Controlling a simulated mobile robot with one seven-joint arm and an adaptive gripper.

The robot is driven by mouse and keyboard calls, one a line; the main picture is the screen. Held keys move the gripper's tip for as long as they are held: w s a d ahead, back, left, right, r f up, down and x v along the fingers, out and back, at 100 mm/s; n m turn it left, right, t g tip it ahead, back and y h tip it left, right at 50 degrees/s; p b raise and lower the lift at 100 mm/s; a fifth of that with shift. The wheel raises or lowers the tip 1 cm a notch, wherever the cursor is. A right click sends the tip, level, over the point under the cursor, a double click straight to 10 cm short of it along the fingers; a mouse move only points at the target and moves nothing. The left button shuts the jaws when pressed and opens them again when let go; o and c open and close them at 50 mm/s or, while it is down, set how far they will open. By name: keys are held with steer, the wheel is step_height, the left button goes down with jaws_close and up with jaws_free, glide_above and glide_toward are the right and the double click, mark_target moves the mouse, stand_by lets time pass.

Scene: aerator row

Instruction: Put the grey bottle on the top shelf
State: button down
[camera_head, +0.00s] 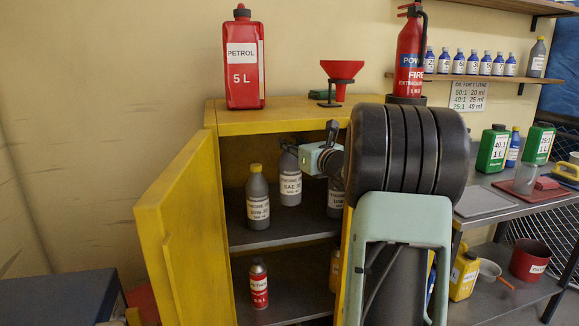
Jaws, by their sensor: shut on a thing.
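A yellow cabinet with its door open has an upper shelf (285,235) inside. My gripper (290,147) reaches into the cabinet from the right and is shut at the neck of a grey bottle (291,182) with a white SAE label. This bottle looks nearly upright. I cannot tell whether its base touches the shelf. Another grey bottle (258,200) with a yellow-green cap stands on the same shelf to the left. A third grey bottle (335,200) is partly hidden behind my arm. Another grey bottle (537,58) stands on a wall shelf (470,78) at the right.
The open cabinet door (180,215) stands at the left. A red petrol can (244,65), a red funnel (341,70) and a fire extinguisher (409,50) stand on the cabinet. A red bottle (259,283) is on its lower shelf. A workbench (500,185) holds green cans (492,150).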

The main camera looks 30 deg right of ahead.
mark_target(290, 165)
steer(key=shift+w+f+b, duration=0.1)
steer(key=shift+f+b, duration=0.75)
steer(key=shift+f, duration=2.5)
steer(key=shift+w+d, duration=0.1)
steer(key=shift+w, duration=0.15)
steer(key=shift+f, duration=0.1)
steer(key=shift+f, duration=0.15)
steer(key=c, duration=1.7)
jaws_free()
steer(key=shift+s, duration=0.1)
steer(key=s, duration=1.2)
